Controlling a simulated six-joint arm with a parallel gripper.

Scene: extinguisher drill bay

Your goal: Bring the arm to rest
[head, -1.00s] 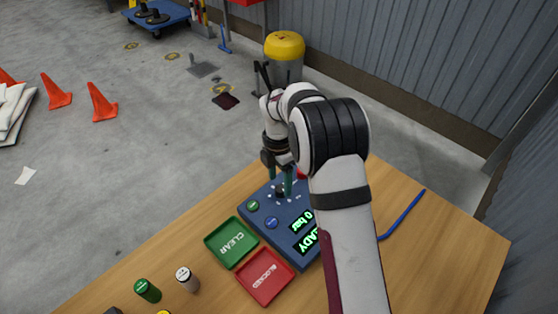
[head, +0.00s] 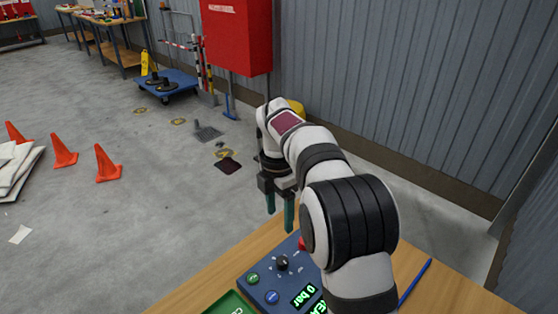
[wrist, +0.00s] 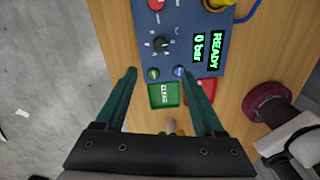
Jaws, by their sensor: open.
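My gripper (head: 280,212) is open and empty, held in the air above the far edge of the wooden table (head: 215,278). In the wrist view its two green fingers (wrist: 162,98) are spread wide with nothing between the tips. The blue control panel (head: 262,280) stands on the table below, with a black knob (head: 282,263), a green button (head: 253,278) and a blue button (head: 271,297). In the wrist view its display (wrist: 206,50) reads "READY" and "0 bar". The fingers appear apart from the panel.
A green CLEAR tray (wrist: 164,96) and a red tray (wrist: 203,88) lie beside the panel. A blue hose (head: 415,282) lies on the table at right. Orange cones (head: 107,164) and a blue trolley (head: 168,86) stand on the floor. A corrugated wall (head: 400,90) rises behind.

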